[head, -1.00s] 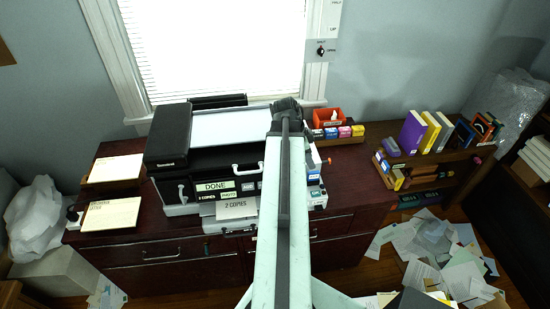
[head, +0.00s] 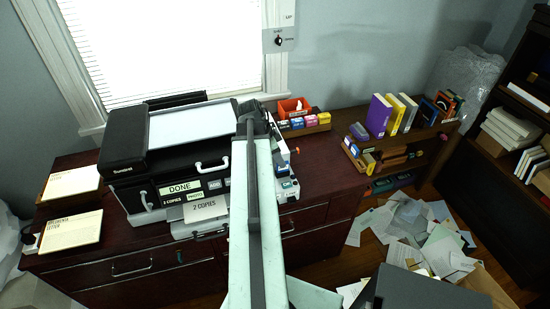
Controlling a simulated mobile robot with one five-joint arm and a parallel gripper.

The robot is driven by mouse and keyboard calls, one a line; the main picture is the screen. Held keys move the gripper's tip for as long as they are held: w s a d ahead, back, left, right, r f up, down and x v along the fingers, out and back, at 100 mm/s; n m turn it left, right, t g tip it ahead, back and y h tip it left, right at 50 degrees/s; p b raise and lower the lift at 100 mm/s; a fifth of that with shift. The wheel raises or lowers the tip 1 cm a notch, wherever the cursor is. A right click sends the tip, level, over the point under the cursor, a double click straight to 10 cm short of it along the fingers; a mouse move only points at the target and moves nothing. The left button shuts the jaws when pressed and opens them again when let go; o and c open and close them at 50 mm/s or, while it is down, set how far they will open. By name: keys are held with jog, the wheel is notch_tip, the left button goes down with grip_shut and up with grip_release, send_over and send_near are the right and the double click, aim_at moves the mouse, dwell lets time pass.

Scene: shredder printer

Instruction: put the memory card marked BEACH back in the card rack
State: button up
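I cannot pick out a card marked BEACH; the small labels are too small to read. A low wooden rack (head: 318,129) on the right end of the dark red cabinet top holds several small coloured, labelled blocks; I cannot tell whether it is the card rack. A second wooden holder (head: 352,152) with small coloured pieces stands farther right. My arm rises through the middle of the head view, its joint in front of the printer's right side. My gripper is not in view, and the arm hides part of the cabinet top.
The black printer (head: 165,160) stands on the cabinet (head: 330,166), with two paper trays to its left. An orange box (head: 293,107) sits behind the rack. Books (head: 378,116) stand on a shelf at right. Papers (head: 420,240) litter the floor. A dark bookcase (head: 500,165) edges the right.

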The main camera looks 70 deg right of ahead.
jog(key=shift+b+x, duration=0.45)
jog(key=shift+x, duration=0.75)
jog(key=shift+r, duration=0.15)
grip_shut()
jog(key=shift+r+p, duration=0.65)
jog(key=shift+p, duration=0.1)
dwell(0.4)
jog(key=c, duration=0.8)
grip_release()
grip_shut()
dwell(0.3)
notch_tip(320, 180, up, 4)
jog(key=p, duration=0.4)
